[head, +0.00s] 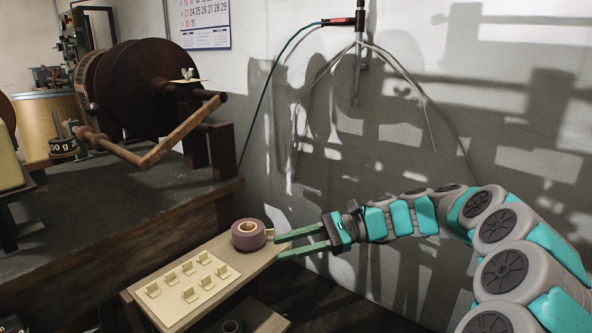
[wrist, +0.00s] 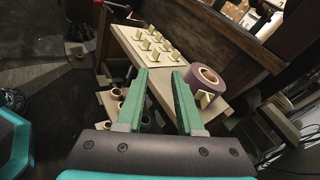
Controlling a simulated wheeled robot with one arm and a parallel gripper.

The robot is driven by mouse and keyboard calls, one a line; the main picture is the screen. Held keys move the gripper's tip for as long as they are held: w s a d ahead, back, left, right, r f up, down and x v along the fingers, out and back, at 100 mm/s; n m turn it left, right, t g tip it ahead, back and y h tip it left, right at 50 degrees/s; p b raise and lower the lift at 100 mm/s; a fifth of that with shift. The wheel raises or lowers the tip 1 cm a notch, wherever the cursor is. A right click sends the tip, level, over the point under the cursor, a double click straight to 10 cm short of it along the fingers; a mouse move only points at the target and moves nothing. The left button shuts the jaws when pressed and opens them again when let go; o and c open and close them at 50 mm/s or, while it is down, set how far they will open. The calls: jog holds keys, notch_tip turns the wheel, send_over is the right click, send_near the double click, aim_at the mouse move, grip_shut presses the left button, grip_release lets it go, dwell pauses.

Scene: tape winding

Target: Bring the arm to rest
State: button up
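My gripper (head: 302,245) is at the right end of a narrow wooden shelf, with its two green fingers pointing left. The fingers are apart with nothing between them, which also shows in the wrist view (wrist: 163,74). A purple tape roll (head: 248,236) with a pale core lies on the shelf, just left of the upper fingertip. In the wrist view the tape roll (wrist: 215,84) is to the right of the right finger. I cannot tell whether finger and roll touch. A small pale tab stands at the roll's right side.
A cream sheet with several small tabs (head: 190,280) lies on the wooden shelf (head: 232,258). A dark winding drum with a wooden crank (head: 165,140) stands on the bench at left. Cables (head: 400,75) hang on the wall behind. More rolls sit on a lower shelf.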

jog(key=s+f+n+h, duration=0.2)
jog(key=s+n+h, duration=0.2)
jog(key=s, duration=0.5)
jog(key=s+f+n+h, duration=0.2)
jog(key=s+n+h, duration=0.1)
jog(key=s, duration=0.7)
jog(key=s+d+f+n+h, duration=0.2)
jog(key=s+d+f+h, duration=0.2)
jog(key=s+d, duration=0.3)
jog(key=s+d+f+n+t+h, duration=0.1)
jog(key=s+d+f+n+h, duration=0.1)
jog(key=s+d, duration=0.5)
jog(key=d+f+h, duration=0.1)
jog(key=d+h, duration=0.1)
jog(key=shift+s+d+f+n+t+h, duration=0.2)
jog(key=shift+s+f+n+t+h, duration=0.1)
jog(key=shift+f+n, duration=0.1)
